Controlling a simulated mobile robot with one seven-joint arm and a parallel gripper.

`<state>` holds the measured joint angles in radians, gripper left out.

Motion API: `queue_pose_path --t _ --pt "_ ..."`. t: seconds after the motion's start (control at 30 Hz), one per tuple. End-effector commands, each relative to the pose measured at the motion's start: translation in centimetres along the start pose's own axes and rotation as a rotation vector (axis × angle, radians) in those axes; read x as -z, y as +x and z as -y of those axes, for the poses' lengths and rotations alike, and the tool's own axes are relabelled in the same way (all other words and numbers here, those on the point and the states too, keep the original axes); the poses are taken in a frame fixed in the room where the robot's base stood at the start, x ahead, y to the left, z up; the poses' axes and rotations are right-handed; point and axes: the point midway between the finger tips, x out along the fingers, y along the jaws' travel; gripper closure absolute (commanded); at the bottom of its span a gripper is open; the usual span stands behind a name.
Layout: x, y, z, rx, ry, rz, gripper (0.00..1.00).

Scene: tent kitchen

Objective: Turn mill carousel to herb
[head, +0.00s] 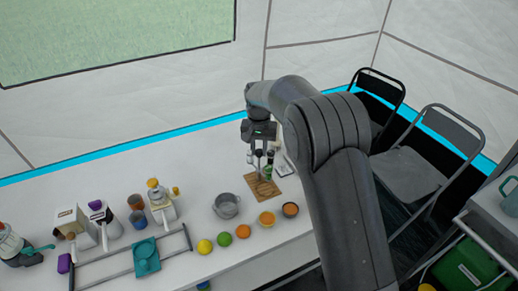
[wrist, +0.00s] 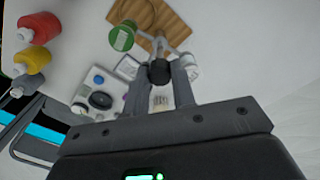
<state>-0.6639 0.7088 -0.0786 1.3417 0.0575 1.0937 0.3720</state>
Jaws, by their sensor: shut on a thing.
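The mill carousel (head: 267,173) stands on a wooden board (head: 264,191) on the white table. It has a green part and light mills, small in the head view. My gripper (head: 258,165) is over it, pointing down. In the wrist view, my gripper (wrist: 160,88) is shut on a dark knob (wrist: 159,71) of the carousel. Grey arms spread from the knob. A green-topped mill (wrist: 122,37) is at upper left and a pale mill (wrist: 190,69) is at right. Labels naming the herb cannot be read. My fingers partly hide the carousel.
Left of the board are a metal pot (head: 227,206) and a row of fruit and bowls, including an orange (head: 243,231). A teal scale (head: 146,257) and a grey rail frame are farther left. Folding chairs (head: 415,170) stand to the right.

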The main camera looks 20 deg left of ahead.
Motion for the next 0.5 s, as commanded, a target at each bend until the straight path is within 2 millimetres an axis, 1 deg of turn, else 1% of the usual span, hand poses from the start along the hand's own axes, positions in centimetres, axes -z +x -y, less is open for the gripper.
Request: queue_pose_path --t 0.2,0.5 --pt "0.08 -0.1 0.02 0.001 0.121 -0.003 1.0" --pt "0.07 -0.11 0.04 0.002 0.198 -0.003 1.0"
